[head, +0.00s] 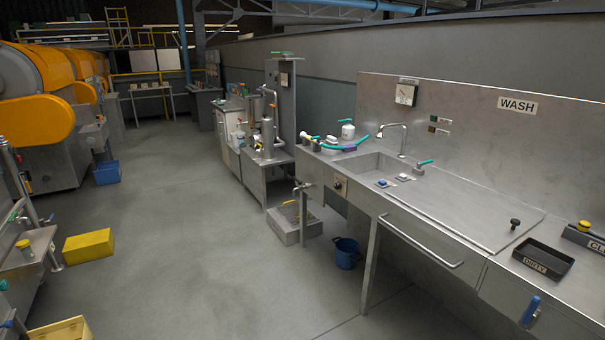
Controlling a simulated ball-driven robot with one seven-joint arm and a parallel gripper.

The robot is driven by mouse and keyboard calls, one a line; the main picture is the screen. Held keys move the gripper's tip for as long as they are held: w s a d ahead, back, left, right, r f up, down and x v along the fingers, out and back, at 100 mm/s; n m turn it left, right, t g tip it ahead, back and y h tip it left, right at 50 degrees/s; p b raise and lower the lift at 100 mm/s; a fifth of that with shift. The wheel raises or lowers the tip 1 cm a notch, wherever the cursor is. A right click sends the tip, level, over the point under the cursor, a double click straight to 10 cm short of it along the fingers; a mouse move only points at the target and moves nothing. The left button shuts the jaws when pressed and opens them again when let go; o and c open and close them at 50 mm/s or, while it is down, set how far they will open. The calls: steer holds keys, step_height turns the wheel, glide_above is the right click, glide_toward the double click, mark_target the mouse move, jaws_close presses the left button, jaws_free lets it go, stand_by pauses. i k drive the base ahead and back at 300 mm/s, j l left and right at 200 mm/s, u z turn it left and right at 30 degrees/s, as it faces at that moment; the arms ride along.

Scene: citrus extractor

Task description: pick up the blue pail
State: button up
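The blue pail (347,254) stands upright on the grey floor in the head view, right of the middle. It is beside the front leg of the steel wash counter (420,240), partly in the counter's shade. Its rim and side show, and its inside looks dark. I cannot tell how its handle lies. My gripper is not in this view.
A low grey box (292,229) stands on the floor behind the pail. Counter legs rise near it. A yellow crate (88,246) and a blue crate (108,172) lie on the left floor. The middle aisle is clear.

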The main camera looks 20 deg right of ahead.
mark_target(347, 250)
steer(key=i+l, duration=0.25)
steer(key=i, duration=0.25)
steer(key=i+l+z, duration=0.1)
steer(key=i, duration=0.45)
steer(key=i+l, duration=0.3)
steer(key=i, duration=0.2)
steer(key=i+l+z, duration=0.1)
steer(key=i, duration=0.45)
steer(key=i+l, duration=0.25)
steer(key=i, duration=0.3)
